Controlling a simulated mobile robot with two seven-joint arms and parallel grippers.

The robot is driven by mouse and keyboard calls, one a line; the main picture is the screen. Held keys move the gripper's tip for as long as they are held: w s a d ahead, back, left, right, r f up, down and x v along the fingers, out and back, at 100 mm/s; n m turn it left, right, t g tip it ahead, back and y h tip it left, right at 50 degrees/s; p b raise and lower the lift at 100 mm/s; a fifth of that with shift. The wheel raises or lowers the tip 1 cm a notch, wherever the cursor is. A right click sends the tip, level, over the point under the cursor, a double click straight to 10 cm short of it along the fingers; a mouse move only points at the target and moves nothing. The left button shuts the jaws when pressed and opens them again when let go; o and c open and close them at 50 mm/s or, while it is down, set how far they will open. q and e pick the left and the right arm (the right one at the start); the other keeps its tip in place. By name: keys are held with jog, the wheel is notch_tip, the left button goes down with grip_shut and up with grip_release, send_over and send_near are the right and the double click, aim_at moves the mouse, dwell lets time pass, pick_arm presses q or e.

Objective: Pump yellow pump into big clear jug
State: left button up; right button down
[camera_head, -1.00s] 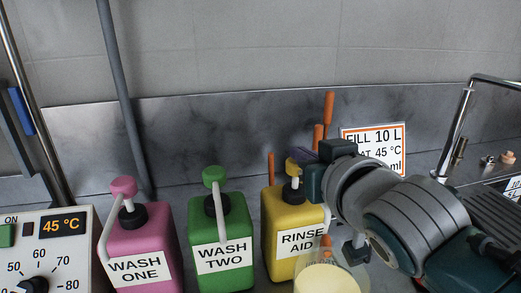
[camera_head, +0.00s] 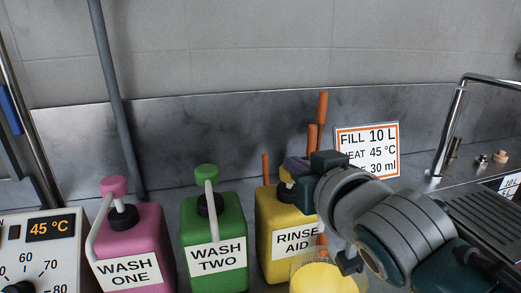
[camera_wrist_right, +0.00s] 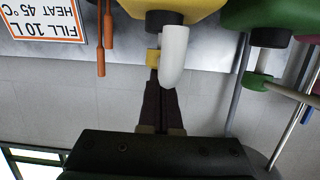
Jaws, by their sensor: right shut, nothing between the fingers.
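The yellow RINSE AID bottle (camera_head: 272,222) stands upright, right of the green bottle. Its yellow pump head (camera_head: 285,173) sits low, close above the black collar. My right gripper (camera_head: 297,165) is at the top of this pump head, fingers shut and empty. In the right wrist view the shut dark fingers (camera_wrist_right: 157,85) reach the yellow head (camera_wrist_right: 152,57) beside the white spout (camera_wrist_right: 173,55). A clear jug (camera_head: 298,262) with yellow liquid stands in front of the bottle, partly below the frame and under my wrist. My left gripper is not in view.
The pink WASH ONE bottle (camera_head: 135,245) and green WASH TWO bottle (camera_head: 213,230) stand to the left. A control box (camera_head: 45,250) reads 45 °C. Orange rods (camera_head: 322,115) and a sign (camera_head: 368,150) stand behind. A tap (camera_head: 455,125) is at the right.

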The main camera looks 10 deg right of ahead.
notch_tip(320, 180, up, 5)
jog(key=p, duration=0.4)
jog(key=shift+s+d+f, duration=0.1)
jog(key=shift+s+f, duration=0.15)
jog(key=shift+s, duration=0.35)
jog(key=shift+s+f, duration=0.15)
jog(key=shift+s, duration=0.35)
jog(key=v, duration=0.7)
jog(key=shift+s+r, duration=0.15)
jog(key=shift+s, duration=0.25)
